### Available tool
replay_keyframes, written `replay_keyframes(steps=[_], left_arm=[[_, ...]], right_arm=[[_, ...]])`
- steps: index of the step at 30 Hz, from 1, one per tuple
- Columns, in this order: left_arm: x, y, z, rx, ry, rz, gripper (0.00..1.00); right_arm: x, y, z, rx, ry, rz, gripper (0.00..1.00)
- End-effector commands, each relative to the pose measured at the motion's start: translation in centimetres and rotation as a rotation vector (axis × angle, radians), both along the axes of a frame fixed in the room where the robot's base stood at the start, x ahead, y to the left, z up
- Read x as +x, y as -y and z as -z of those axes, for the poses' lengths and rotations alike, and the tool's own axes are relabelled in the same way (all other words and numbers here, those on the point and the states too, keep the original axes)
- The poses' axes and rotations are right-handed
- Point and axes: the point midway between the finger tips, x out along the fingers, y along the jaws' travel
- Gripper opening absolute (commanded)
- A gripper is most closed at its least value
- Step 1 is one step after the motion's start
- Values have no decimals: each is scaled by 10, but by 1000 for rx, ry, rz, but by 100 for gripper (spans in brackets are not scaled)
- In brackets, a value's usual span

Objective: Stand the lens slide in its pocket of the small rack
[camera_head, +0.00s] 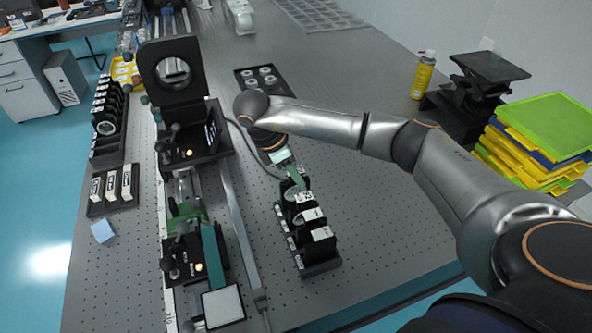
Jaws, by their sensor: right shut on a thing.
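The small rack (322,268) is a black holder on the perforated table, right of centre. Several dark slides with white labelled tops (321,234) stand in it. My right gripper (297,179) reaches down over the rack's far end, with pale green fingers. It is shut on a dark slide with a white label and a round opening, which I take for the lens slide (293,195). The slide looks upright at the rack's far end. Its lower edge is hidden, so I cannot tell whether it is seated in the pocket or just above it. My left gripper is not in view.
A rail with a tall black optical mount (168,67) stands left of the rack. A black tray with round parts (265,80) lies behind. A yellow spray can (422,75) and stacked coloured trays (540,140) stand at right. Bare table (375,215) lies right of the rack.

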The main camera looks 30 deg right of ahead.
Motion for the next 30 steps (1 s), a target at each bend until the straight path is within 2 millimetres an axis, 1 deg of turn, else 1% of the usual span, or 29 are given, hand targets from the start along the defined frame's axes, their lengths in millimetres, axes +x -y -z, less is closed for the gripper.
replay_keyframes(steps=[1,3,12,18,30], left_arm=[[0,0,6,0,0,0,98],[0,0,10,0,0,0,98],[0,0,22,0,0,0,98],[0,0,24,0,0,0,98],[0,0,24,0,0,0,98]], right_arm=[[0,0,7,0,0,0,0],[0,0,13,0,0,0,0],[0,0,30,0,0,-1,0],[0,0,33,0,1,-1,0],[0,0,33,0,1,0,0]])
